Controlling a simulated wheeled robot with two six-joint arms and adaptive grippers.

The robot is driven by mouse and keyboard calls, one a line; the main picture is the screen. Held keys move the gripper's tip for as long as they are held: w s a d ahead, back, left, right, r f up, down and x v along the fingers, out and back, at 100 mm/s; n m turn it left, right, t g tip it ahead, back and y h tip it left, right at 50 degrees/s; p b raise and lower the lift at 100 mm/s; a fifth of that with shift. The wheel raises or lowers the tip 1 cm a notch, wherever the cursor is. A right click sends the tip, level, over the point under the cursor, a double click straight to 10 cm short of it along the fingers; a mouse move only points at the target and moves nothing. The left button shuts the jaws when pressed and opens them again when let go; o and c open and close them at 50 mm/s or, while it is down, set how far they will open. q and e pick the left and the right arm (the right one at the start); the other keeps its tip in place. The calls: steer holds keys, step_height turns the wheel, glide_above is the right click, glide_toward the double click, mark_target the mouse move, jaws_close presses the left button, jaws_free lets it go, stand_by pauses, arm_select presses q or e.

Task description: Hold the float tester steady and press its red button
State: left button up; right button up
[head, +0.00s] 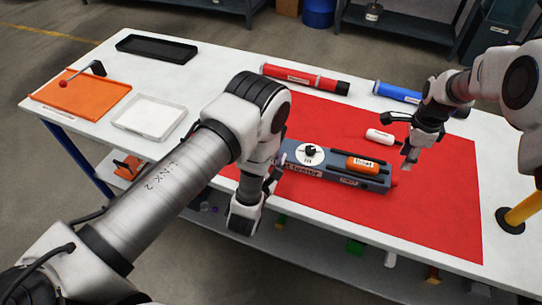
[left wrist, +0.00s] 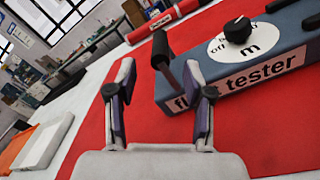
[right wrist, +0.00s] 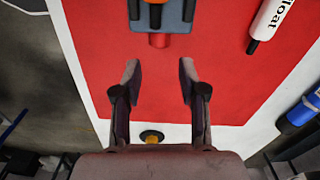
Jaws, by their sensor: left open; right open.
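The float tester (head: 335,182) is a long blue-grey box lying on the red mat, with a black knob on a white dial (head: 309,154) and an orange float (head: 361,164) in its top. Its red button (head: 394,182) is on the right end; it also shows in the right wrist view (right wrist: 159,40). My left gripper (left wrist: 158,78) is open by the tester's left end, where a dark handle (left wrist: 168,60) stands up ahead of its fingers. My right gripper (head: 408,157) is open and empty, near the red button and apart from it.
A white float (head: 380,136) lies on the red mat (head: 440,205) behind the tester. A red pump tube (head: 300,77) and a blue one (head: 398,92) lie at the back. An orange tray (head: 80,95), white tray (head: 150,116) and black tray (head: 157,47) are left.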

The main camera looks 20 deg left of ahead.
arm_select(q)
steer(key=w, duration=0.7)
jaws_close()
arm_select(e)
jaws_close()
stand_by(1.0)
